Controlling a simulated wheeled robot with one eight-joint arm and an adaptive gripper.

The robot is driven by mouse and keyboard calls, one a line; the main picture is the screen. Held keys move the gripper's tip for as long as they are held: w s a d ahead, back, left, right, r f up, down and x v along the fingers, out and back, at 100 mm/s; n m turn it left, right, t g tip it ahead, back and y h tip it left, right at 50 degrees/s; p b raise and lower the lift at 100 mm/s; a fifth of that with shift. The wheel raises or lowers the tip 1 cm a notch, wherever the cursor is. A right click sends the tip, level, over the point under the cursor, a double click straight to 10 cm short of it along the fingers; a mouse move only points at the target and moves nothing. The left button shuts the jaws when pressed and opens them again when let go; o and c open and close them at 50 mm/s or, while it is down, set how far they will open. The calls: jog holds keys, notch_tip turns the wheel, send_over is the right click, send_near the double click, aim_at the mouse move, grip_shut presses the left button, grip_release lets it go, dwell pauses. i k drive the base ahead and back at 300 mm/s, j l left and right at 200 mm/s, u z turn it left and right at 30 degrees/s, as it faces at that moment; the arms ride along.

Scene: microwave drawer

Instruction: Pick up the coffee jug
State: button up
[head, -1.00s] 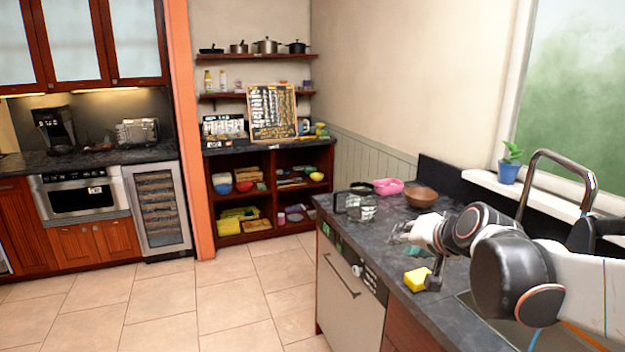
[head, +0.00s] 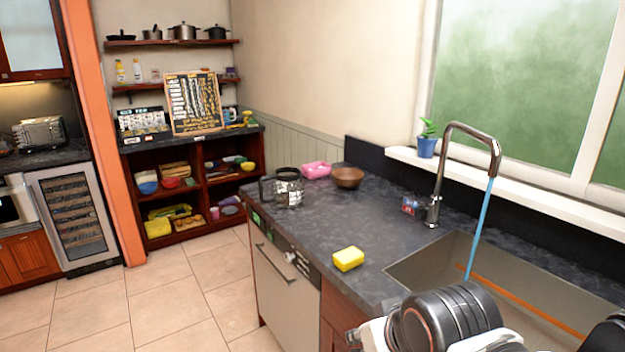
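The coffee jug (head: 289,188) is a clear glass jug with a dark handle and rim. It stands upright near the far left corner of the dark countertop (head: 316,233). My arm shows at the bottom right, over the front of the sink. My gripper itself is not visible in the head view, so its opening cannot be seen. No part of my arm touches the jug.
A yellow sponge (head: 348,259) lies near the counter's front edge. A pink bowl (head: 316,169) and a brown bowl (head: 347,178) stand behind the jug. The faucet (head: 436,205) rises beside the sink (head: 440,262). The counter between sponge and jug is clear.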

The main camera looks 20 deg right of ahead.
aim_at(288, 189)
jog(key=i+j, duration=0.15)
jog(key=i, duration=0.15)
jog(key=i+j, duration=0.15)
jog(key=i, duration=0.2)
jog(key=i+j+z, duration=0.25)
jog(key=z, duration=0.2)
jog(key=i+j+z, duration=0.45)
jog(key=z, duration=0.6)
jog(key=k+l+u, duration=0.05)
